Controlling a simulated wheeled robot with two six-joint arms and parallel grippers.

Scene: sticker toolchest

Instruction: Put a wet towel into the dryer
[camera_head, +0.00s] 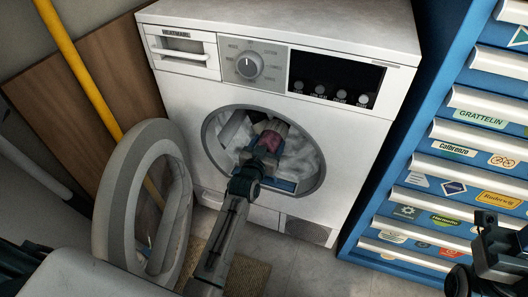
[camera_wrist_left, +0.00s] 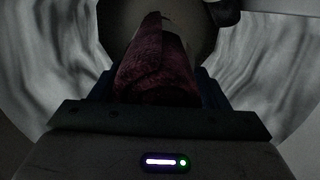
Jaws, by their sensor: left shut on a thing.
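The white dryer (camera_head: 370,133) stands against the back with its round grey door (camera_head: 115,190) swung open to the left. My left gripper (camera_head: 267,140) reaches into the dryer's round opening. It is shut on a dark red towel (camera_head: 270,139), which also shows between the fingers in the left wrist view (camera_wrist_left: 157,65). The pale, ridged drum wall (camera_wrist_left: 45,65) surrounds the towel there. Most of the towel and the fingertips are hard to make out in the dark. My right gripper (camera_head: 492,255) is partly in view at the lower right, away from the dryer; its jaws are not clear.
A blue tool chest (camera_head: 350,245) with stickered drawers stands close to the dryer's right. A yellow pole (camera_head: 80,65) and a brown board (camera_head: 60,110) lean at the left. The grey floor in front of the dryer's right side is clear.

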